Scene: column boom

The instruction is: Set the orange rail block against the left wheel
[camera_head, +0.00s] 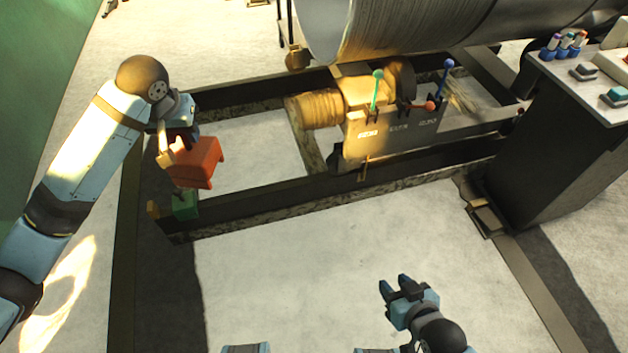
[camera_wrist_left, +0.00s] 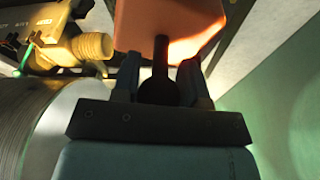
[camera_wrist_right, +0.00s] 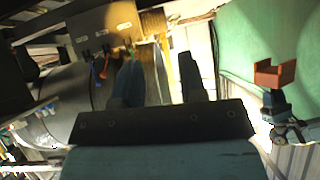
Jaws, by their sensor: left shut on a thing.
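The orange rail block (camera_head: 195,162) hangs in the air at the left of the head view, above the left end of the dark steel frame. My left gripper (camera_head: 178,130) is shut on it by a dark stem, seen between the fingers in the left wrist view (camera_wrist_left: 158,80). The block also shows at the right of the right wrist view (camera_wrist_right: 276,73). A small brown wheel-like part (camera_head: 296,58) sits by the frame's far rail, apart from the block; I cannot tell whether it is the left wheel. My right gripper (camera_head: 396,288) is open and empty above the floor.
A big grey drum (camera_head: 410,25) lies behind the frame. A yellow motor unit with coloured levers (camera_head: 390,130) stands in the middle. A green block (camera_head: 185,205) is at the frame's near left corner. A control desk (camera_head: 570,130) stands at right. The front floor is clear.

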